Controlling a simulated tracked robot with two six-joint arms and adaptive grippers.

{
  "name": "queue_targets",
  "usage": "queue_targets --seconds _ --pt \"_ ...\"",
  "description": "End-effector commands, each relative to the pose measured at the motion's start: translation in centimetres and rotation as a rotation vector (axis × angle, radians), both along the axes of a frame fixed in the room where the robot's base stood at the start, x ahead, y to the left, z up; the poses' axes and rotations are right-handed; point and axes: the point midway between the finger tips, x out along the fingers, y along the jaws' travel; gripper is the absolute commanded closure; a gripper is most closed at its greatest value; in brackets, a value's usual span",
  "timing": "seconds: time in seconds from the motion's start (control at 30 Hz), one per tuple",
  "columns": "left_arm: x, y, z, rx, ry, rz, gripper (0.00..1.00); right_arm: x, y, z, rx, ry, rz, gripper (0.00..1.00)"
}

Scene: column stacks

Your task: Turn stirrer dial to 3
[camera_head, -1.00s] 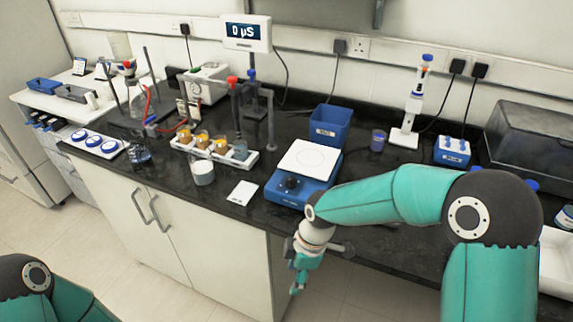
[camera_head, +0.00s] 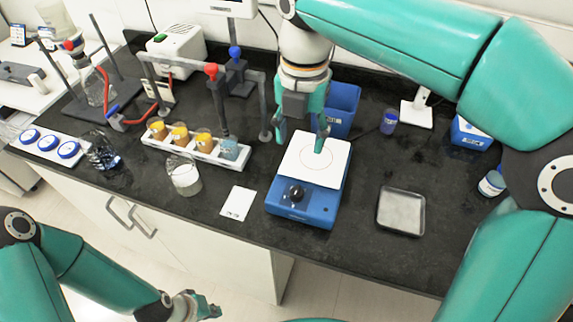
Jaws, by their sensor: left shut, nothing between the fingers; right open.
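The stirrer (camera_head: 302,210) is a blue box with a square white top plate (camera_head: 312,178), standing on the black bench. Its black dial (camera_head: 296,194) is on the front face; its setting is too small to read. My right gripper (camera_head: 302,146) points down over the back part of the white plate, with its teal fingers spread apart and empty. It is behind and above the dial, not touching it. My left gripper (camera_head: 212,310) is low at the bottom, in front of the cabinets, shut and empty.
A white card (camera_head: 238,203) and a beaker of pale liquid (camera_head: 184,176) are left of the stirrer. A white rack (camera_head: 196,152) of small beakers stands behind them. A grey tray (camera_head: 401,211) lies to the right. A blue bin (camera_head: 342,108) is behind the stirrer.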

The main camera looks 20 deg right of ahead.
Motion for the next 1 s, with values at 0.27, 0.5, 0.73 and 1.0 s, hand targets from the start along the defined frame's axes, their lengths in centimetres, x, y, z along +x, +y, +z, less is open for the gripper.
queue_targets --seconds 0.27,0.5,0.73,1.0 --pt "-0.1 0.0 -0.3 -0.001 0.003 -0.001 1.0 0.1 0.3 -2.4 -0.004 0.004 0.027 0.43" --pt "-0.1 0.0 -0.5 0.0 0.002 -0.001 1.0 0.1 0.4 -7.4 -0.005 0.007 0.029 0.43" --pt "-0.1 0.0 -0.5 0.0 0.002 -0.001 1.0 0.1 0.5 -12.2 -0.003 0.007 0.028 0.43" --pt "-0.1 0.0 -0.4 0.0 0.002 -0.001 1.0 0.1 0.5 -15.8 -0.003 0.003 0.029 0.43"
